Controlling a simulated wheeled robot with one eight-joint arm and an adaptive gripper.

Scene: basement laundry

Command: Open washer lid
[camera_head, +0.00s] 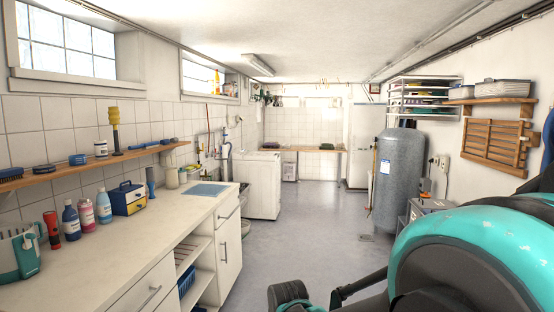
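The white washer (259,190) stands on the floor past the far end of the left counter, against the left wall. It is a boxy white machine. Its top looks flat and closed, but the lid's edges are too small to make out. My arm's large teal and black link fills the lower right and hides part of the floor. Another dark and teal part of mine shows at the bottom edge. No gripper fingers can be made out, and nothing of mine is near the washer.
A grey tank (398,175) stands on the right. A wooden bench (312,149) is at the back. The grey floor (305,215) between is clear.

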